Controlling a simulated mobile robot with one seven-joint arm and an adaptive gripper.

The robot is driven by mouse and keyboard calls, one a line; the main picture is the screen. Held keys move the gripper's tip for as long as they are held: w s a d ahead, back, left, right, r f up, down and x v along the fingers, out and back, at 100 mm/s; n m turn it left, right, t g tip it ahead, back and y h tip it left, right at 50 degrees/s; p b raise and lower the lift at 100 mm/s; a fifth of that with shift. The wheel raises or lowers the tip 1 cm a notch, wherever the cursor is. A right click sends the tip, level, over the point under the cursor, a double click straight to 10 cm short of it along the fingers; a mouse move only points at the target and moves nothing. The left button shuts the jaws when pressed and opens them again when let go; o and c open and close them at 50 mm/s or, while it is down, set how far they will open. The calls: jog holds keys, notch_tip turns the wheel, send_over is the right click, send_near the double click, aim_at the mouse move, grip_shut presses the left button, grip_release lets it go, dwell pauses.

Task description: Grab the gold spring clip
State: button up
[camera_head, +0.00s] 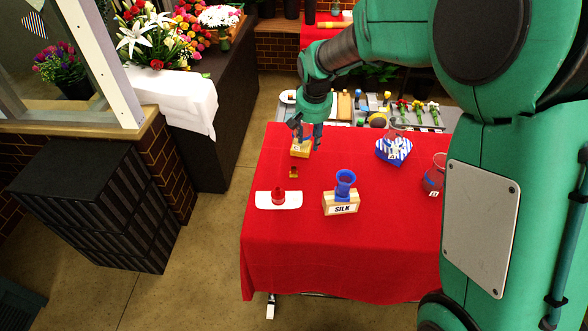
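A small gold-and-dark piece (294,172), which looks like the gold spring clip, lies on the red-covered table (285,232) near its left side. It is too small to make out its shape. My gripper (306,143) points down over the table's far left part, behind this piece and apart from it. A yellow-tan block (300,151) sits right by my fingertips; I cannot tell whether they touch it or whether something small rests on it. The fingers are small and dark here, so their opening is unclear.
A wooden block marked SILK (341,204) holds a blue cup-like thing (346,184). A blue-and-white striped box (394,151) and a glass jar (435,176) stand to the right. The table's front is clear.

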jog(key=w+a+f, duration=0.3)
jog(key=a+f, duration=0.3)
jog(key=f, duration=0.2)
jog(key=shift+w+p, duration=0.35)
jog(key=shift+p, duration=0.05)
send_over(294, 168)
jog(key=shift+s+a+f, duration=0.1)
jog(key=shift+s+f, duration=0.1)
jog(key=shift+f, duration=1.9)
jog(key=shift+s+a+f, duration=0.1)
jog(key=shift+s+f, duration=0.1)
jog(key=shift+f, duration=1.9)
jog(key=shift+w+d+f, duration=0.1)
jog(key=shift+w+f, duration=0.1)
jog(key=shift+f, duration=1.1)
jog(key=shift+w+d+f, duration=0.1)
jog(key=shift+w+f, duration=0.05)
jog(key=shift+f, duration=1.1)
jog(key=shift+a, duration=0.1)
jog(key=shift+c, duration=0.2)
grip_shut()
